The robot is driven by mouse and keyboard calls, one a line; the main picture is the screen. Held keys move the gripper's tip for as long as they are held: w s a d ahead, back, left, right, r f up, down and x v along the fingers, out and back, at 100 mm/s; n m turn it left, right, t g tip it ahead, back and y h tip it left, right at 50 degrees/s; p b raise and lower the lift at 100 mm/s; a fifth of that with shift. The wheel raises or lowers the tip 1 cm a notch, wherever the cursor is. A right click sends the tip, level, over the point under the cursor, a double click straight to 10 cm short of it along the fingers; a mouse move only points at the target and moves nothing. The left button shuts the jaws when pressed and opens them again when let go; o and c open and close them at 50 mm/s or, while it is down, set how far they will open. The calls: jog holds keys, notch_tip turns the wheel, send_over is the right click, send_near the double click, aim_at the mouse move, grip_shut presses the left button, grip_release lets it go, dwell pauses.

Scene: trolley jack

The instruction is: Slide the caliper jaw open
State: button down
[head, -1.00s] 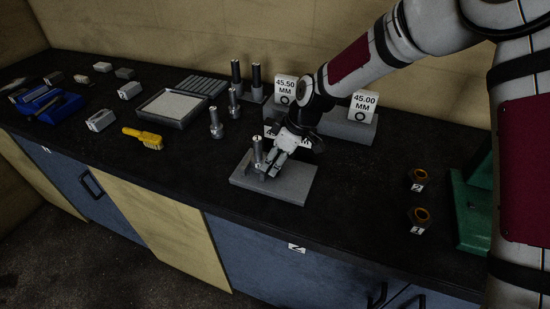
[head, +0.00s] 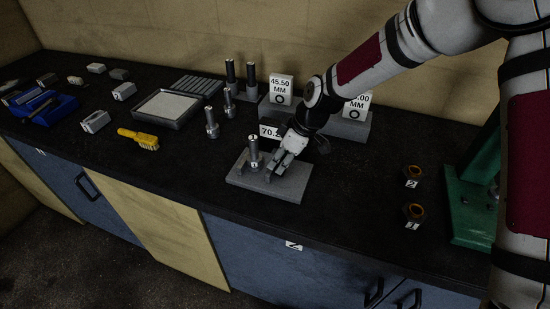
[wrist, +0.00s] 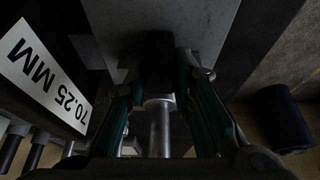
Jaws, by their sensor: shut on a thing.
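The caliper is a grey flat block (head: 290,190) on the bench, with a round metal pin (head: 254,152) standing upright on it and a small upright jaw (head: 268,174) to the pin's right. My gripper (head: 278,163) reaches down from the right over the block and is shut on the jaw, with a gap between jaw and pin. In the wrist view, my gripper (wrist: 155,75) has its green-sided fingers on either side of a dark piece (wrist: 148,65), in shadow; a bright metal pin (wrist: 159,130) shows between the fingers. The exact contact is partly hidden.
A 70.25 MM label (head: 269,132) stands behind the block. Gauge stands marked 45.50 (head: 281,88) and 45.00 (head: 357,104) are farther back.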

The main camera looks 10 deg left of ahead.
jog(key=shift+d, duration=0.2)
jog(key=c, duration=1.4)
grip_release()
jog(key=shift+o, duration=0.2)
jog(key=shift+r, duration=0.1)
jog(key=v, duration=1.1)
jog(key=shift+d+r, duration=0.15)
jog(key=shift+r, duration=0.25)
jog(key=shift+d, duration=0.1)
jog(key=s+d+r+m+t+h, duration=0.2)
jog(key=s+d+r+m, duration=0.5)
jog(key=s+d, duration=0.5)
jog(key=s+d+r+m+t+h, duration=0.2)
jog(key=s+d+r+m, duration=0.6)
jog(key=s+d, duration=0.4)
jog(key=shift+s+d+r+m+t+h, duration=0.15)
jog(key=shift+s+r+m+t+h, duration=0.15)
jog(key=shift+s+m+t, duration=0.35)
